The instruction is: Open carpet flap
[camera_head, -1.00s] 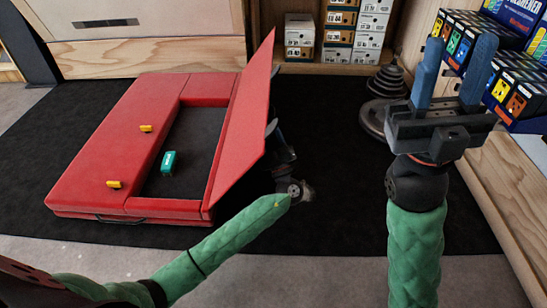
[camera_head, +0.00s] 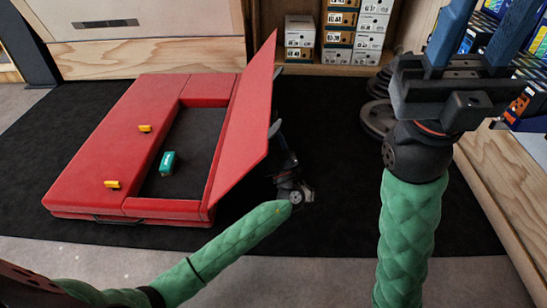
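The carpet flap (camera_head: 243,135) is a thin red panel on the right side of a red padded mat (camera_head: 110,135). It stands raised and steeply tilted, its lower edge along a rectangular dark opening (camera_head: 185,140) in the mat. My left gripper (camera_head: 277,102) is behind the flap's right edge, partly hidden by it; bits of its fingers show just beside the edge. I cannot tell whether it touches the flap or is open. My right gripper (camera_head: 470,35) is raised at the upper right, its blue fingers apart and empty.
A teal block (camera_head: 168,162) lies in the opening. Two small yellow blocks (camera_head: 145,128) lie on the mat. Weight plates (camera_head: 380,112) are stacked at the right, near shelves with shoe boxes (camera_head: 368,30). Dark floor right of the flap (camera_head: 335,170) is clear.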

